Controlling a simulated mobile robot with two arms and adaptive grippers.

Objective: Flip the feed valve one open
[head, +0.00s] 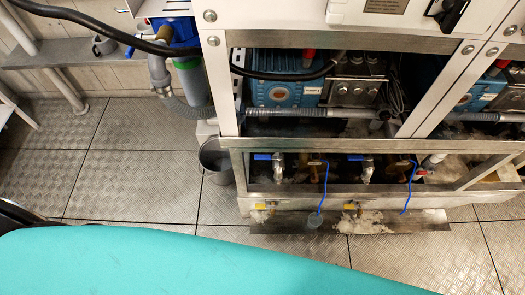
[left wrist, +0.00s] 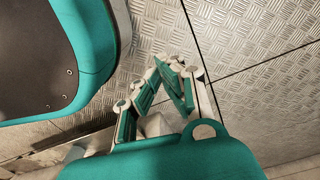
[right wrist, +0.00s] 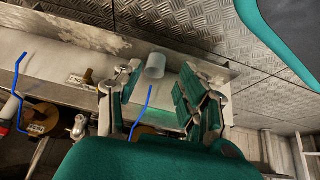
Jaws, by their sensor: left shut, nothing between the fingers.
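In the head view, two valves with blue lever handles, the left one (head: 264,157) and the right one (head: 357,158), sit low in the machine's frame. Brass fittings with small tags, too small to read, stand beside them. I cannot tell which is feed valve one. My left gripper (left wrist: 168,82) is shut and empty over the metal floor in the left wrist view. My right gripper (right wrist: 154,90) is open in the right wrist view, its fingers spread in front of the machine's lower ledge. Neither gripper shows in the head view.
A metal bucket (head: 216,162) stands left of the machine. The floor at left is clear.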

